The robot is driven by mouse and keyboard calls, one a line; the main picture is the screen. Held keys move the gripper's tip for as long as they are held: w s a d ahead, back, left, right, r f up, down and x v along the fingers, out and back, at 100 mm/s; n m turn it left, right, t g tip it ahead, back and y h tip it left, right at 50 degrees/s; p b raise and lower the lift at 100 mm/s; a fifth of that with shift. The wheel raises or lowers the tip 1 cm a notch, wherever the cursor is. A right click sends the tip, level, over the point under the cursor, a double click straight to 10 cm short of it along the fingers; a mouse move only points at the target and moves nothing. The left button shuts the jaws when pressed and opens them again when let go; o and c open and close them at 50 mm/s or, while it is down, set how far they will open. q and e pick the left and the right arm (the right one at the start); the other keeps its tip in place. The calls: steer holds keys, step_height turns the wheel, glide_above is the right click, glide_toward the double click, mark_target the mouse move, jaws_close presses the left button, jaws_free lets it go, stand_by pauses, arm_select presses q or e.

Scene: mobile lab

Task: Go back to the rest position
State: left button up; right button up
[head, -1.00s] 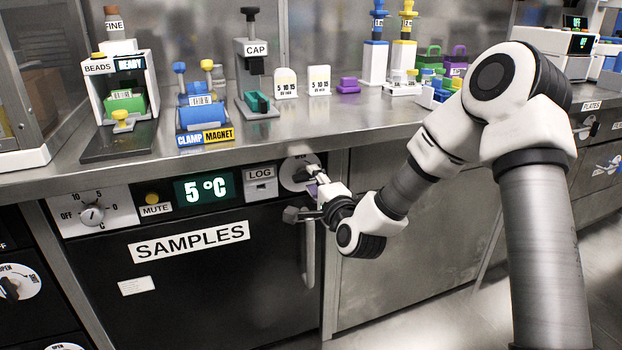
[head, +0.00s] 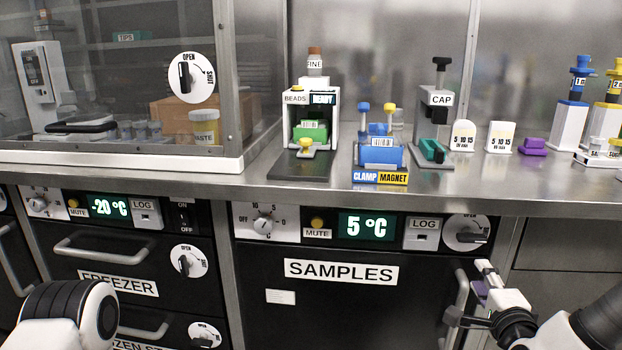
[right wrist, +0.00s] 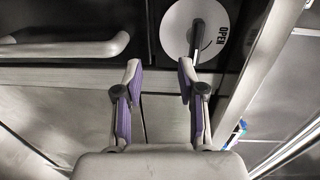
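My right gripper (head: 469,292) is low at the right of the head view, in front of the SAMPLES fridge door (head: 340,315) near its upright handle (head: 461,300). It is below the round OPEN dial (head: 466,232) and apart from it. In the right wrist view its two purple-lined fingers (right wrist: 160,72) are spread with nothing between them. The dial (right wrist: 212,25) and the door handle (right wrist: 70,49) lie beyond the fingertips there. Part of my left arm shows at the lower left of the head view; its gripper is out of view.
The steel counter (head: 450,190) above holds the bead station (head: 312,110), the clamp magnet block (head: 380,150), the CAP press (head: 436,115) and a purple block (head: 533,146). The freezer drawers (head: 120,280) are at left, below a glass-fronted cabinet (head: 120,80).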

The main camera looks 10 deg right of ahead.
steer(key=s+a+f+n+g+y, duration=0.1)
steer(key=s+a+f+n+g, duration=0.15)
steer(key=f, duration=0.65)
steer(key=s+a+f+n+g+y, duration=0.1)
steer(key=s+a+f+n+g, duration=0.2)
steer(key=f, duration=0.6)
steer(key=s+a+f+n+g+y, duration=0.1)
steer(key=s+a+f+n+g, duration=0.1)
steer(key=s+a+f, duration=0.45)
steer(key=s+f+n+g, duration=0.6)
steer(key=s+f, duration=0.6)
steer(key=s+a+n+g, duration=0.1)
steer(key=s+n+g, duration=0.2)
steer(key=s+n, duration=0.35)
step_height(320, 180, up, 37)
steer(key=p, duration=3.7)
steer(key=shift+w+f+y, duration=0.15)
steer(key=shift+w+y, duration=0.15)
steer(key=shift+a, duration=0.1)
